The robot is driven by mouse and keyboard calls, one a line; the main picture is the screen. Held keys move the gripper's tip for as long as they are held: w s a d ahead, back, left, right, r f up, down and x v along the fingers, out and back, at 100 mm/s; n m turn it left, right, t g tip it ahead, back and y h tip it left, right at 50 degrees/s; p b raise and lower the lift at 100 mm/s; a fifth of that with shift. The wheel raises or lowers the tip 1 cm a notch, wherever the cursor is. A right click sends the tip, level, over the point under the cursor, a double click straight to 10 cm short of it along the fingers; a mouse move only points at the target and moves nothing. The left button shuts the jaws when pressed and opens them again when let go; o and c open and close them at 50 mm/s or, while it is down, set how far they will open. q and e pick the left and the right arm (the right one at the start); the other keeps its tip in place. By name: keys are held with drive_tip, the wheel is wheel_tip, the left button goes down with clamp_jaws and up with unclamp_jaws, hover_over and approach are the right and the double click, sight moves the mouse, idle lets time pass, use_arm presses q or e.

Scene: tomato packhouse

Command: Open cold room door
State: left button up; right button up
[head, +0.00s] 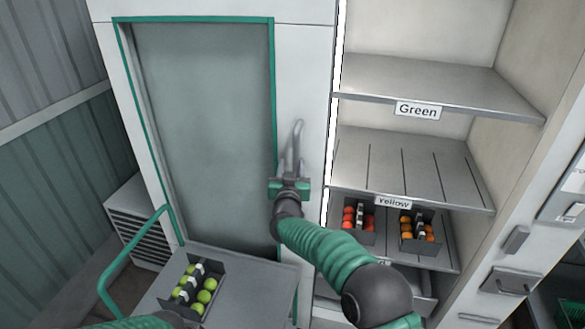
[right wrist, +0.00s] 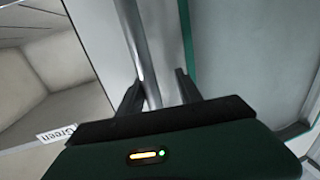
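The cold room door (head: 303,75) is a pale panel with a large grey pane framed in green. A long upright metal handle (head: 298,140) stands near its right edge; it also shows in the right wrist view (right wrist: 137,35). My right gripper (head: 291,178) is at the handle's lower part. In the right wrist view its two dark fingers (right wrist: 160,88) stand apart on either side of the bar, with a gap visible on the right side. Contact with the left finger cannot be told. Only part of my left arm shows at the bottom left; its gripper is out of view.
Right of the door are open metal shelves labelled Green (head: 418,110) and Yellow (head: 393,202), with crates of red (head: 351,238) and orange tomatoes (head: 420,248) lower down. A grey cart (head: 245,295) with a green rail and a crate of green tomatoes stands before the door.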

drive_tip(key=shift+s+d+r, duration=0.2)
drive_tip(key=shift+d+r, duration=0.05)
drive_tip(key=shift+d, duration=0.2)
drive_tip(key=shift+s+d+f+b, duration=0.15)
drive_tip(key=shift+s+b, duration=0.15)
drive_tip(key=shift+s, duration=0.25)
use_arm(q)
drive_tip(key=f+b, duration=0.4)
drive_tip(key=f, duration=0.1)
drive_tip(key=shift+s+d+b, duration=0.15)
drive_tip(key=shift+d+b, duration=0.15)
drive_tip(key=shift+d, duration=0.1)
use_arm(e)
drive_tip(key=s+a, duration=0.1)
drive_tip(key=s, duration=1.4)
drive_tip(key=shift+s, duration=0.25)
use_arm(q)
drive_tip(key=shift+a, duration=0.1)
use_arm(e)
drive_tip(key=shift+a, duration=0.1)
